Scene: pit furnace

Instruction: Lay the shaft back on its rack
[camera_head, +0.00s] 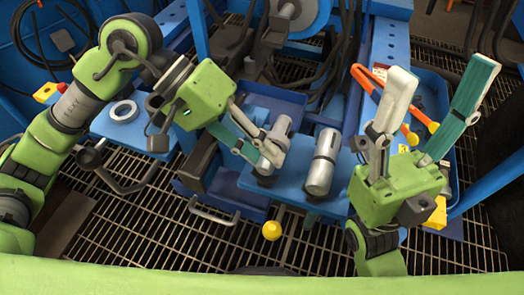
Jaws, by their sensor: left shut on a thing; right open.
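My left gripper (258,150) is shut on a silver shaft (282,126), with its fingers around the lower part of it. The shaft is tilted and its lower end is partly hidden by the fingers. It is over a blue rack (295,193); I cannot tell whether it touches the rack. A second silver cylinder (322,165) is on the same rack, to the right of the held one and apart from it. My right gripper (438,84) is open and empty, its fingers spread and pointing up, to the right of the rack.
A blue tray (434,84) with orange-handled pliers (405,128) lies behind my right gripper. A metal ring (124,111) rests on a blue plate at left. A yellow ball knob (271,230) stands in front of the rack. The grating floor is open in front.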

